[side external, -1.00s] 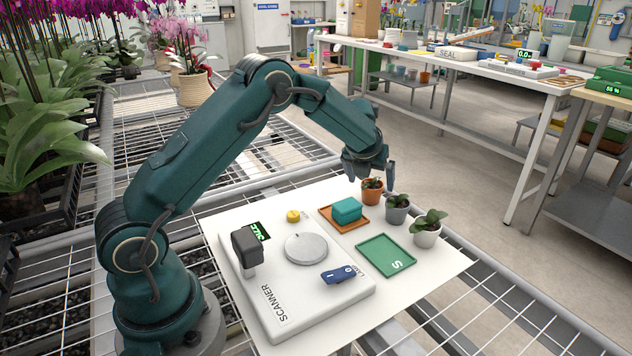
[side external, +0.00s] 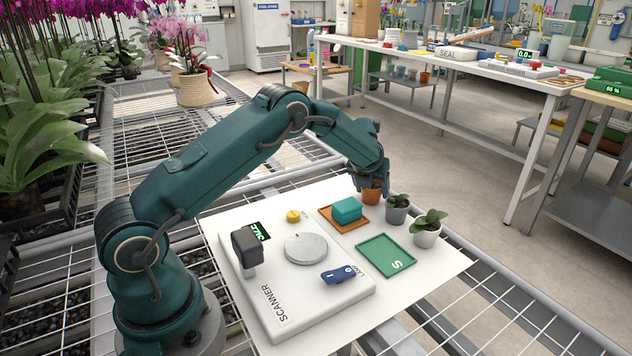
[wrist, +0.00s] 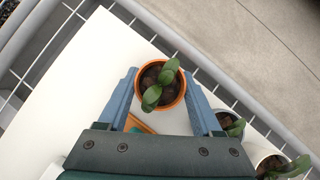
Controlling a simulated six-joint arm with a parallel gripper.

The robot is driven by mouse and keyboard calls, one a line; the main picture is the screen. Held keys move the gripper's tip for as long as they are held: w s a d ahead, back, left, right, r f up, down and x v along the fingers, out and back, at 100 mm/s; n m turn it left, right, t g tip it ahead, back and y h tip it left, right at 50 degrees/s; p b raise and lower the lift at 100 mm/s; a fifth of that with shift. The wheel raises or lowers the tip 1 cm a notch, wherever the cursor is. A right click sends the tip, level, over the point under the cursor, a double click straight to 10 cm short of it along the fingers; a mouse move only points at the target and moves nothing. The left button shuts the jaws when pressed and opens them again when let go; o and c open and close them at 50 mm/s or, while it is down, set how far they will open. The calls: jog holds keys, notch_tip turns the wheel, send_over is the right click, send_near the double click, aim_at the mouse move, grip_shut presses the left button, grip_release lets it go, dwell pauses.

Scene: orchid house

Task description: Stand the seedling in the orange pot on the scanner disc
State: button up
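The orange pot (side external: 371,196) stands on the white board at the far edge. In the wrist view the orange pot (wrist: 182,97) holds a green-leaved seedling (wrist: 160,86) in dark bark. My gripper (side external: 373,184) is lowered over it, with blue-grey fingers on both sides of the pot in the wrist view (wrist: 161,76). The fingers look open; whether they touch the pot is unclear. In the side view the gripper hides the seedling. The round grey scanner disc (side external: 306,249) is empty, on the white scanner (side external: 285,292).
A grey pot (side external: 397,213) and a white pot (side external: 426,237) with seedlings stand close to the orange one. A teal block (side external: 347,210) sits on an orange tray (side external: 330,222). A green tray (side external: 386,253) is empty. The scanner's dark head (side external: 246,250) rises left of the disc.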

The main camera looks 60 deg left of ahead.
grip_shut()
notch_tip(320, 180, up, 9)
jog(key=shift+f, duration=0.2)
jog(key=shift+r, duration=0.6)
jog(key=shift+s+n, duration=0.2)
jog(key=shift+n, duration=0.2)
jog(key=s+r+n+g+y, duration=0.15)
jog(key=s+n, duration=0.25)
jog(key=s, duration=1.1)
jog(key=s+r+n+g+y, duration=0.1)
jog(key=s+r+n+g, duration=0.25)
jog(key=s, duration=1.15)
send_over(302, 237)
jog(key=d, duration=0.2)
jog(key=shift+n+t, duration=0.35)
jog(key=shift+t, duration=0.05)
jog(key=f, duration=0.7)
jog(key=shift+s+d, duration=0.15)
jog(key=shift+s, duration=0.15)
jog(key=shift+f, duration=2.05)
